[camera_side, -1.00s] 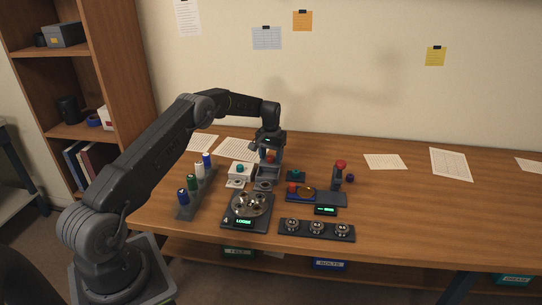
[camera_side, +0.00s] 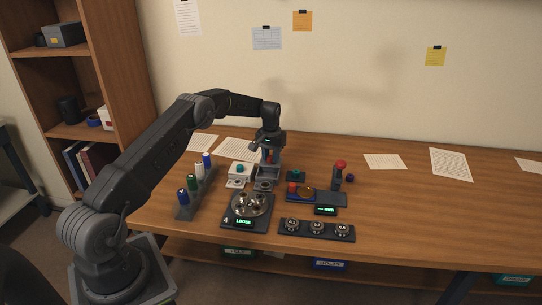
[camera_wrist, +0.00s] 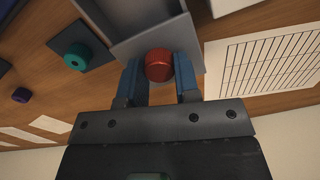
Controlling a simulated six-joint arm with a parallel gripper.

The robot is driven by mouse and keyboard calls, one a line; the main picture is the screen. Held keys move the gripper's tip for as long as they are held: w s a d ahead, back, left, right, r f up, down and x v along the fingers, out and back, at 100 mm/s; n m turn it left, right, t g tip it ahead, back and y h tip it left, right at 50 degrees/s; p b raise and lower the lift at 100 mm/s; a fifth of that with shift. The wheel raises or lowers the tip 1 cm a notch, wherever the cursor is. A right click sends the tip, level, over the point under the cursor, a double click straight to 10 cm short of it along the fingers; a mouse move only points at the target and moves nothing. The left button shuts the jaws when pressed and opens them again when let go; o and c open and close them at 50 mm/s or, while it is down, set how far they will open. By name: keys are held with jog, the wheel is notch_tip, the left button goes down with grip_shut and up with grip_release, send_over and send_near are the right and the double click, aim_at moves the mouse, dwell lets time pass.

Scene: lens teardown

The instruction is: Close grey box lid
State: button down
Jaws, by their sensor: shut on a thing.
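The grey box (camera_side: 267,172) stands near the back of the bench in the side view, below my gripper (camera_side: 269,155). Its grey lid (camera_wrist: 182,36) shows in the wrist view with a round red knob (camera_wrist: 158,66) near its edge. The two blue fingers of my gripper (camera_wrist: 159,80) are on either side of the red knob, shut on it. My gripper points down at the box. The wrist and fingers partly hide the lid in the side view, so its exact tilt is hard to tell.
A white box with a teal button (camera_side: 240,170) stands close on the left. A dark plate with a teal knob (camera_side: 296,175) is on the right. A red-topped lever (camera_side: 340,166) stands further right. A round dial device (camera_side: 248,204) is in front.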

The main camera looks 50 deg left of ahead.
aim_at(268, 165)
jog(key=shift+s+d, duration=2.25)
jog(key=shift+d, duration=0.05)
jog(key=c, duration=0.8)
grip_release()
notch_tip(268, 165, up, 14)
jog(key=shift+f, duration=0.1)
